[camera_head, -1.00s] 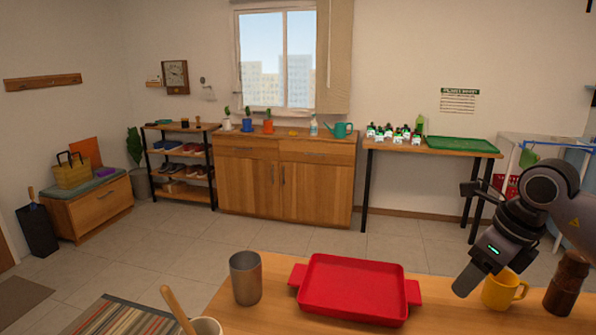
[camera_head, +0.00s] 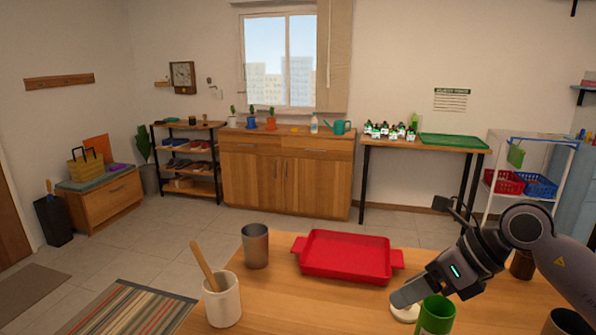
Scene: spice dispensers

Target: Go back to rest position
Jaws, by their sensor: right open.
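My right arm comes in from the right, and my right gripper (camera_head: 408,298) is over the wooden table (camera_head: 290,310), pointing down and left. The jaws are open, though the gap between them is hard to see. The gripper is just right of and in front of the red tray (camera_head: 345,256), apart from it. A small white round thing (camera_head: 405,313) shows right below the fingertips; whether they touch it I cannot tell. A green cup (camera_head: 437,315) stands just to the right of the fingertips. My left gripper is out of view.
A grey metal cup (camera_head: 255,246) and a white crock (camera_head: 223,301) with a wooden spoon (camera_head: 204,265) stand on the table's left side. A brown thing (camera_head: 522,264) is partly hidden behind my arm. The tabletop between crock and gripper is clear.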

